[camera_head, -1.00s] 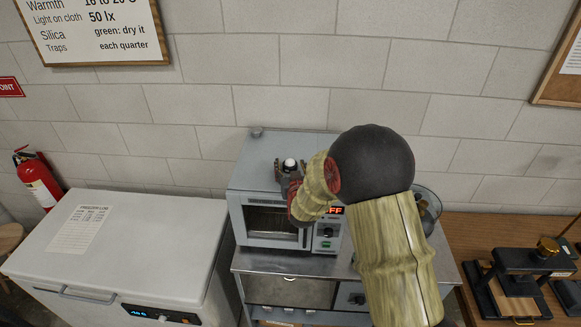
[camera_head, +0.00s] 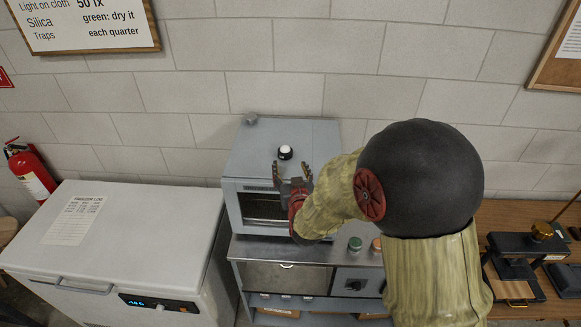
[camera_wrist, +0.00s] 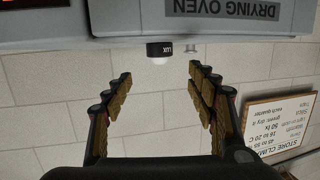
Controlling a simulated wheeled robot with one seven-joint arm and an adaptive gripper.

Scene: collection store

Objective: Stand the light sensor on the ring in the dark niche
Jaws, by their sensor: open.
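The light sensor (camera_head: 285,152) is a small black puck with a white dome, standing on top of the grey drying oven (camera_head: 240,165). I cannot make out the ring or the dark niche in these frames.
A white chest freezer (camera_head: 130,240) stands left of the oven's steel bench, a red fire extinguisher (camera_head: 32,175) behind it. A black press (camera_head: 525,262) is on the wooden table at right. A small grey knob (camera_head: 250,119) is at the oven's back left corner.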

